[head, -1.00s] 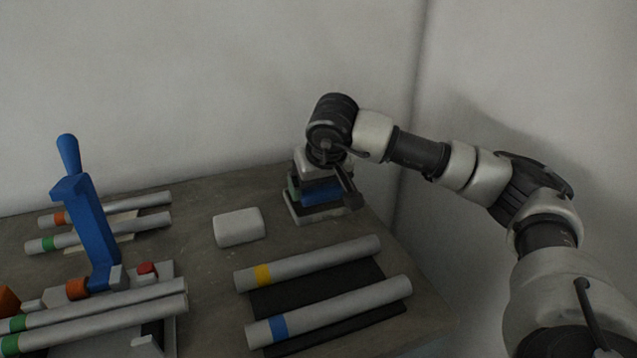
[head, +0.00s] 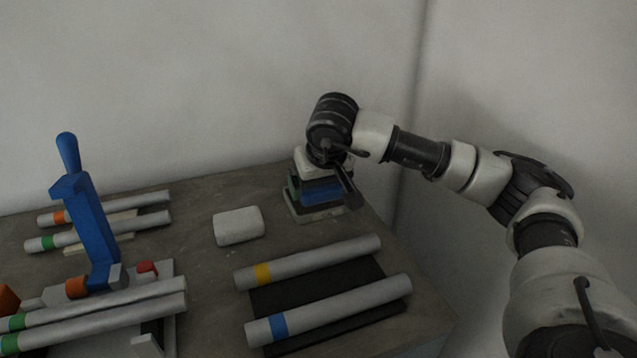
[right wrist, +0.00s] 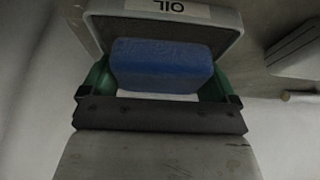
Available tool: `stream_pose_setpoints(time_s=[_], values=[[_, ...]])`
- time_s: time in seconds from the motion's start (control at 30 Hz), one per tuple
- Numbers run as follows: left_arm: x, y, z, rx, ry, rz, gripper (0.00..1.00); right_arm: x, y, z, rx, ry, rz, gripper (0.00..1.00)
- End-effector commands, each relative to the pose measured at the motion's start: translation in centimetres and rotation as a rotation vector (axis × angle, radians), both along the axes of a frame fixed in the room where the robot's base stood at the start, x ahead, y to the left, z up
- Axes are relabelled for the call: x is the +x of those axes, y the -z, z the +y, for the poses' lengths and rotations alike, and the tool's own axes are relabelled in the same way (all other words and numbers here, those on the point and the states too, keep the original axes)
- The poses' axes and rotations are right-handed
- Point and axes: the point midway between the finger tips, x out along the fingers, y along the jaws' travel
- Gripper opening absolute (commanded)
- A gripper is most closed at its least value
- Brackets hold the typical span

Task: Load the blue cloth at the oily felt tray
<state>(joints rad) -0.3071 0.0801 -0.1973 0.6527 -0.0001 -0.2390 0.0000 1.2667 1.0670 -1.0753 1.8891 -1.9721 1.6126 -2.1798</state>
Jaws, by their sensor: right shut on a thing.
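The blue cloth (head: 322,191) is a small blue block-like pad, held in my right gripper (head: 316,198) at the back right of the table. In the right wrist view the cloth (right wrist: 162,66) sits between the green fingers of the gripper (right wrist: 163,78). The oily felt tray (head: 318,216) is a small pale-rimmed tray under the gripper. In the right wrist view the tray (right wrist: 228,22) shows an "OIL" label on its rim. The cloth is over or in the tray; whether it touches the felt is hidden. My left gripper is not in view.
A white rounded block (head: 239,226) lies left of the tray. Two grey tubes with yellow (head: 310,263) and blue bands (head: 330,309) lie on a dark mat in front. A jig with a blue lever clamp (head: 88,222) and more tubes stands at left. Walls rise behind and right.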

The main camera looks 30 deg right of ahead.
Motion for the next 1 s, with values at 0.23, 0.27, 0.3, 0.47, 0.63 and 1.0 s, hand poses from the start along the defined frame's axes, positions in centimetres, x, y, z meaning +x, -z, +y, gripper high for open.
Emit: stream_pose_setpoints(time_s=[0.23,0.27,0.3,0.47,0.63,1.0], values=[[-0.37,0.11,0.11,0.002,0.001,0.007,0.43,-0.01,0.00,0.00,0.000,0.000,0.000,0.71],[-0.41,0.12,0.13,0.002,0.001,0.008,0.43,-0.01,0.00,0.00,0.000,0.000,0.000,0.71],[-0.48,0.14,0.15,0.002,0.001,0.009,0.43,-0.01,0.00,0.00,0.000,0.000,0.000,0.71],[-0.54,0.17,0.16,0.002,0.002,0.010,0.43,-0.01,0.01,0.00,0.000,0.000,0.000,0.71],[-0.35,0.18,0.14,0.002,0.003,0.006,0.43,-0.01,0.01,0.00,0.000,0.000,0.000,0.71],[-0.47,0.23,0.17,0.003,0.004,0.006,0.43,-0.01,0.01,0.00,0.000,0.000,0.000,0.71]])
